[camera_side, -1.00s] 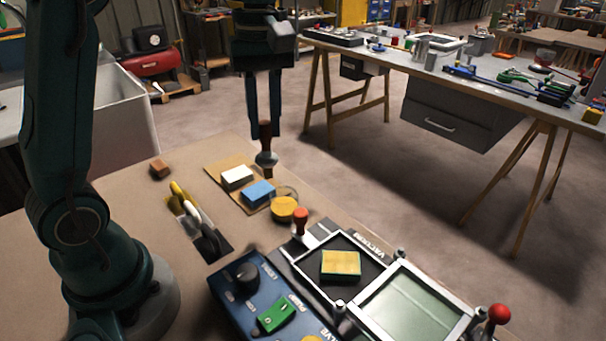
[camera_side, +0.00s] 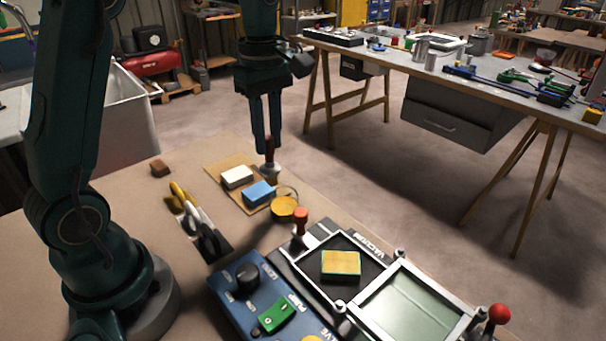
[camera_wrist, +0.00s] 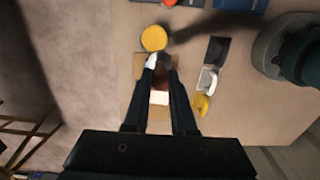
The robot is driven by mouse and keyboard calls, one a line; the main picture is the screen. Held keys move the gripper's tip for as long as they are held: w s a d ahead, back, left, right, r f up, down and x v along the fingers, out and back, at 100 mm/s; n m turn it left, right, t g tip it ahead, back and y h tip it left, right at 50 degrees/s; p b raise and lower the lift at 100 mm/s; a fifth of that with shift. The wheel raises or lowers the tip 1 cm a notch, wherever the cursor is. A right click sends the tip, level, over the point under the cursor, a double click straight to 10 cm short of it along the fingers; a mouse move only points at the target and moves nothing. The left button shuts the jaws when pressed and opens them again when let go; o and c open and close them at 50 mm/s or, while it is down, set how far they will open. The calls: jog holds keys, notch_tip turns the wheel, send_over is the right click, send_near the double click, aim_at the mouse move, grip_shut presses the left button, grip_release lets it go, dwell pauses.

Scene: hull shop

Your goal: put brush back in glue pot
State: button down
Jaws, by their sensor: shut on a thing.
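My gripper (camera_side: 267,148) is shut on the brush (camera_side: 271,169), gripping its red-brown handle.
A white block (camera_side: 237,177) and a blue block (camera_side: 258,193) lie on the tan board (camera_side: 219,167), close to the brush. A yellow-handled tool (camera_side: 179,191) and a brown block (camera_side: 160,168) lie left. A red-knobbed frame fixture (camera_side: 302,216) stands right of the pot.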

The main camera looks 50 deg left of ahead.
jog(key=shift+w+d+f, duration=0.2)
jog(key=shift+d+f, duration=0.15)
jog(key=shift+f, duration=0.55)
jog(key=shift+w+d+f, duration=0.25)
jog(key=shift+d+f, duration=0.05)
jog(key=shift+f, duration=0.65)
jog(key=shift+w+d+f, duration=0.2)
jog(key=shift+d+f, duration=0.15)
jog(key=shift+f, duration=0.55)
jog(key=shift+f, duration=0.1)
jog(key=c, duration=0.7)
grip_release()
jog(key=shift+c, duration=0.2)
notch_tip(320, 180, up, 12)
jog(key=s+d+f+m+t, duration=0.2)
jog(key=s+m, duration=0.5)
jog(key=m, duration=0.2)
jog(key=s+d+f+m+t, duration=0.3)
jog(key=s+m, duration=0.4)
jog(key=m, duration=0.2)
jog(key=shift+s+d+t, duration=0.25)
jog(key=shift+s+t, duration=0.05)
jog(key=shift+s, duration=0.05)
